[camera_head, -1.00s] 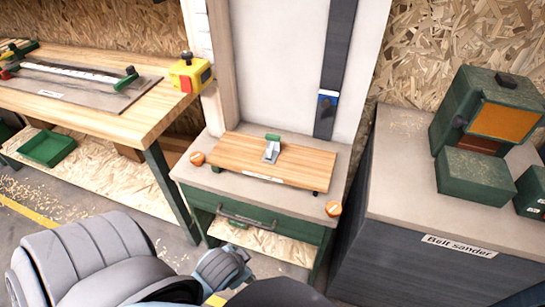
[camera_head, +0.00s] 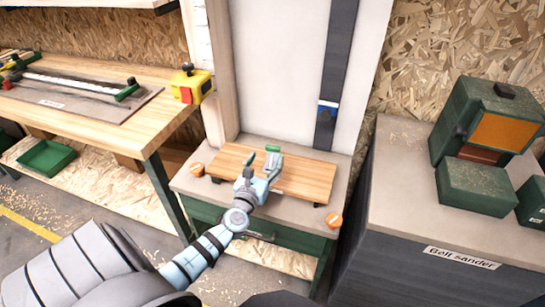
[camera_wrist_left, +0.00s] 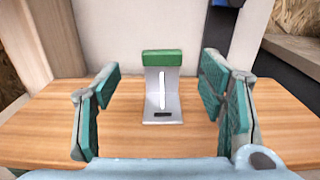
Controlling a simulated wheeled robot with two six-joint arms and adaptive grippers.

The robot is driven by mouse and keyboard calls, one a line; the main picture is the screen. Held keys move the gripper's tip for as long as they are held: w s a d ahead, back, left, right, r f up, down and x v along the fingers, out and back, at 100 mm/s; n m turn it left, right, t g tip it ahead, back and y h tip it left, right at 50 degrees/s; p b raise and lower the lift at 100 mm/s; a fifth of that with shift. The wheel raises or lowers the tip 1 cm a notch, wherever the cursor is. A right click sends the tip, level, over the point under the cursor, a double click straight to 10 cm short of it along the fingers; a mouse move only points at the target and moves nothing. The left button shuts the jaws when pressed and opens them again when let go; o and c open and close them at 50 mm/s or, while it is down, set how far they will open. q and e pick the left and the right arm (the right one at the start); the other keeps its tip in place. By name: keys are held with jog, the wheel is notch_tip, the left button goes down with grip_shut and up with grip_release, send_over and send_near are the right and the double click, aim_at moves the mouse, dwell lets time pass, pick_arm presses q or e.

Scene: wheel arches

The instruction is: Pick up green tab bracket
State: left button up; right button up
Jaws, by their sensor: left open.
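The green tab bracket is a grey metal L-shaped piece with a slot and a green top. It stands upright on a wooden board (camera_head: 305,180). In the left wrist view the bracket (camera_wrist_left: 162,88) is beyond and between my open fingers, touching neither. In the head view only its green top (camera_head: 273,149) shows clearly; the rest is largely hidden by my left gripper (camera_head: 262,163). The gripper is open and empty over the board, and its teal fingers show on both sides in the left wrist view (camera_wrist_left: 160,105). My right gripper is not in view.
A belt sander (camera_head: 487,125) stands on the right cabinet. A wooden workbench (camera_head: 110,115) is at left.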

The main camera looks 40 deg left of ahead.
aim_at(272, 149)
pick_arm(q)
jog(key=b+x, duration=0.1)
jog(key=x, duration=0.5)
jog(key=shift+w+d, duration=0.1)
jog(key=shift+w, duration=0.1)
jog(key=shift+s, duration=0.1)
jog(key=c, duration=1.3)
